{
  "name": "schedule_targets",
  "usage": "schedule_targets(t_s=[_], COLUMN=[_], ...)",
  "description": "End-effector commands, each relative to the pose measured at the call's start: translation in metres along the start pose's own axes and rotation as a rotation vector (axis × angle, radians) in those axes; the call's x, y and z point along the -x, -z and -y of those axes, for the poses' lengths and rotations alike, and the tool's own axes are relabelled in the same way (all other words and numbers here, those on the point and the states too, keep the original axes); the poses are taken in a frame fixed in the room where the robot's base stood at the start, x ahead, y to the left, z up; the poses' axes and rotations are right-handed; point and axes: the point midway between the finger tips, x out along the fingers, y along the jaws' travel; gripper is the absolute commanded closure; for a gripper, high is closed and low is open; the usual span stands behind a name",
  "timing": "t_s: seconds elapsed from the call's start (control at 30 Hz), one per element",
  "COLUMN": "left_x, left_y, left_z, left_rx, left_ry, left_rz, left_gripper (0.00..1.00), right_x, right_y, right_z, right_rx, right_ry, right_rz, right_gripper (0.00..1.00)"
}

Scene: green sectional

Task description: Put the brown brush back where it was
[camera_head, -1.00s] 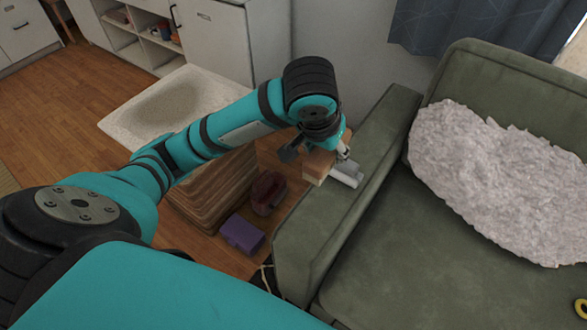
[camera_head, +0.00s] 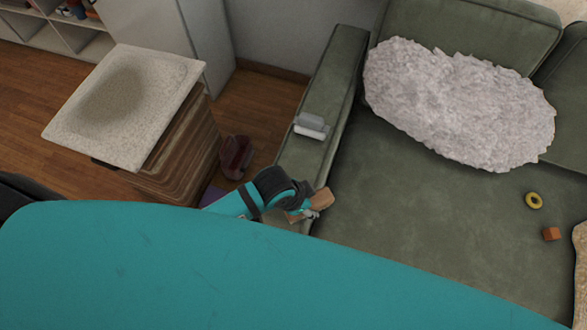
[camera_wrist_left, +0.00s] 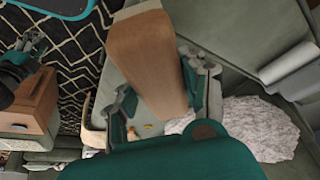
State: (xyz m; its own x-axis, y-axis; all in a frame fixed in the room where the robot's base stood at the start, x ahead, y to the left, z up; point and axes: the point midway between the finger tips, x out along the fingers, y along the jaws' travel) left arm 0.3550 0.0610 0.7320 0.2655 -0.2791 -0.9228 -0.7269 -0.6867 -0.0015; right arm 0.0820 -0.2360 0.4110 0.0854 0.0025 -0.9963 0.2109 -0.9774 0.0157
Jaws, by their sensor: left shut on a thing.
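The brown brush (camera_head: 323,198) is in my left gripper (camera_head: 308,212), above the front of the green sofa near the inner side of its left armrest. In the left wrist view the brush (camera_wrist_left: 147,62) is a long brown block with a paler end, between the fingers of the left gripper (camera_wrist_left: 160,108). The fingers are shut on it. My teal arm covers the lower part of the head view and hides what lies below.
A grey-white object (camera_head: 311,125) lies on the green armrest (camera_head: 335,75). A fluffy pale cushion (camera_head: 460,105), a yellow ring (camera_head: 534,200) and an orange cube (camera_head: 551,234) are on the seat. A speckled-top side table (camera_head: 175,65) and a dark red object (camera_head: 236,157) stand left of the sofa.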

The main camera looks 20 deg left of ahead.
Motion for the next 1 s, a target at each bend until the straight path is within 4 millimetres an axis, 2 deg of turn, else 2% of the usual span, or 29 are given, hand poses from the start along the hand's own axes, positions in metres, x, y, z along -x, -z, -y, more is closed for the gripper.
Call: schedule_targets(t_s=[0.03, 0.2, 0.4, 0.7, 0.83, 1.0], left_x=[-0.001, -0.007, -0.014, -0.021, -0.042, -0.051], left_y=[0.002, 0.007, 0.011, 0.012, 0.003, 0.000], left_z=[0.017, 0.062, 0.102, 0.128, 0.126, 0.127], left_rx=[0.002, 0.003, 0.004, 0.005, 0.004, 0.003], left_ry=[0.006, 0.005, 0.002, -0.001, -0.001, 0.001], left_rz=[0.001, 0.002, 0.001, 0.002, 0.003, 0.000], left_gripper=[0.83, 0.83, 0.83, 0.83, 0.83, 0.83], right_x=[0.003, 0.006, 0.009, 0.011, 0.011, 0.012], right_y=[0.002, 0.005, 0.006, 0.005, 0.005, 0.005], right_z=[0.005, 0.009, 0.005, -0.003, -0.004, -0.004], right_rx=[0.000, 0.002, 0.004, 0.002, 0.001, 0.001], right_ry=[0.006, 0.012, 0.006, -0.004, -0.005, -0.005], right_rz=[-0.003, -0.007, -0.009, -0.008, -0.007, -0.007], right_gripper=[0.60, 0.60, 0.60, 0.60, 0.60, 0.60])
